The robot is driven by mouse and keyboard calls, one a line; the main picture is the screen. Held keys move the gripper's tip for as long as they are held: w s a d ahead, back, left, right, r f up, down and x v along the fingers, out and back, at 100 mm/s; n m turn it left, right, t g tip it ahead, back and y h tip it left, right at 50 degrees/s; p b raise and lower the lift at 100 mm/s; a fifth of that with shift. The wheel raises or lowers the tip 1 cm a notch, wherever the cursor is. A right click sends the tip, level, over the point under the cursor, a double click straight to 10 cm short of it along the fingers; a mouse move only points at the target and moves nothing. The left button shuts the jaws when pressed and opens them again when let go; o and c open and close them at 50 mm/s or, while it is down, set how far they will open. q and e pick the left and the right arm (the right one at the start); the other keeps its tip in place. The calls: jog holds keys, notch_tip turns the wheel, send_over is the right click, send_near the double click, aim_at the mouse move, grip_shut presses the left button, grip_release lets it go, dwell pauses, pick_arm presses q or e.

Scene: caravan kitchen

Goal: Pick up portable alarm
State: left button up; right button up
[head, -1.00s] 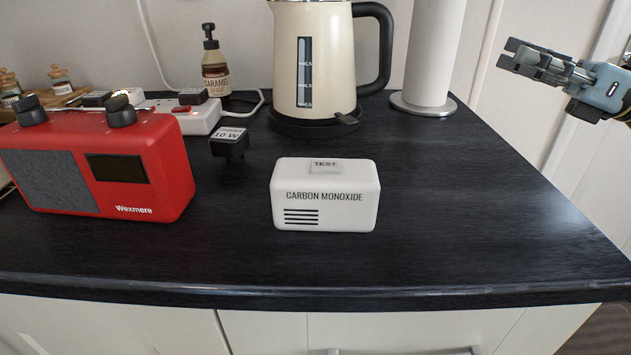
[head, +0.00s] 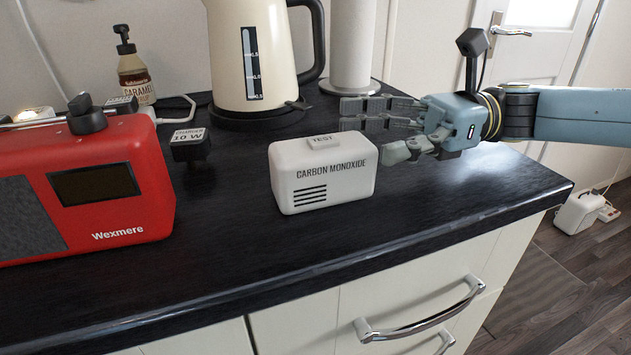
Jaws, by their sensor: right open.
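The portable alarm (head: 325,187) is a white box marked "CARBON MONOXIDE" with a "TEST" button on top. It stands upright on the dark worktop near its front edge. My right gripper (head: 362,127) comes in from the right, at the alarm's right rear. It is open and empty, with its fingers pointing left. Its lower finger appears close to the alarm's right end; I cannot tell whether they touch. My left gripper is not in view.
A red radio (head: 100,195) stands to the left. A black charger (head: 190,146) lies between radio and alarm. A cream kettle (head: 255,55) and a paper towel roll (head: 350,45) stand behind. The worktop (head: 470,190) is clear at right.

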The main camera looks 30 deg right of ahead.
aim_at(324, 143)
jog(key=shift+w+a, duration=0.15)
jog(key=shift+a, duration=0.3)
jog(key=b+x, duration=0.2)
jog(key=x, duration=0.1)
jog(key=b+x, duration=0.1)
jog(key=shift+a+f, duration=0.2)
jog(key=shift+f, duration=0.2)
jog(key=shift+w+a+r, duration=0.15)
jog(key=shift+w+a, duration=0.05)
jog(key=shift+a, duration=0.25)
jog(key=c, duration=1.3)
jog(key=shift+o, duration=0.2)
jog(key=shift+r, duration=0.1)
